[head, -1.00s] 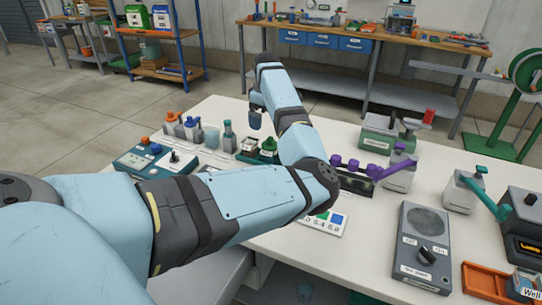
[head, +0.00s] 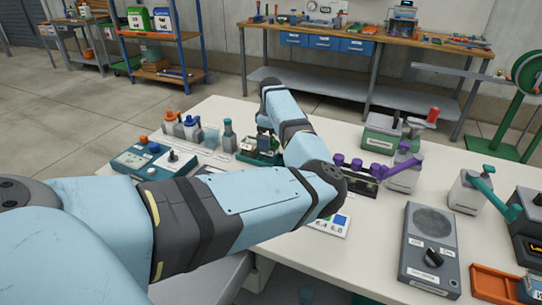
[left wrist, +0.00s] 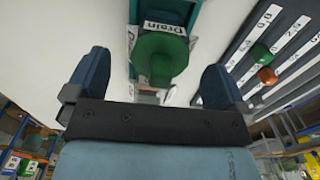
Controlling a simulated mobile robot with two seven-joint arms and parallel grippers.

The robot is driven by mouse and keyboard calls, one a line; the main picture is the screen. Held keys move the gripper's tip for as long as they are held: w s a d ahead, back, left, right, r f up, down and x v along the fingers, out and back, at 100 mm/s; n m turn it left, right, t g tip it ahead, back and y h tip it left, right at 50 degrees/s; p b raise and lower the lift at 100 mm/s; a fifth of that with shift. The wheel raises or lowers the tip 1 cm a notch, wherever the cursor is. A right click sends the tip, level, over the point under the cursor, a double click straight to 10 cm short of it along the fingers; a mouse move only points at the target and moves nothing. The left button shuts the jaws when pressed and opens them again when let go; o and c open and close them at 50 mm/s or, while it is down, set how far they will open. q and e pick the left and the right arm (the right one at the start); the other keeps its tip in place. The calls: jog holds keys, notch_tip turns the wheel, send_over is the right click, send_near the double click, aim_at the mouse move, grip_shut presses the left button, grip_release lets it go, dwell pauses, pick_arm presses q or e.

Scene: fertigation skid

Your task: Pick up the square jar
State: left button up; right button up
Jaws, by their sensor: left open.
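A green-capped container, which seems to be the square jar, stands in a teal tray (head: 262,159) on the white bench in the head view. In the left wrist view its round green cap (left wrist: 160,57) shows between and beyond the fingertips; its body is mostly hidden beneath the cap. My left gripper (head: 264,126) points down just above the tray in the head view. In the left wrist view its two blue fingers (left wrist: 153,78) are apart, with nothing held. My right gripper is not in view.
Several capped bottles (head: 190,127) stand left of the tray, near a teal control box (head: 143,160). A purple-handled manifold (head: 357,172) and a grey bottle (head: 405,177) stand right of my arm. A grey stirrer-like box (head: 430,245) is at the front right.

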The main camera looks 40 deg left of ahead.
pick_arm(q)
notch_tip(320, 180, down, 4)
jog(key=shift+r, duration=0.3)
jog(key=c, duration=1.5)
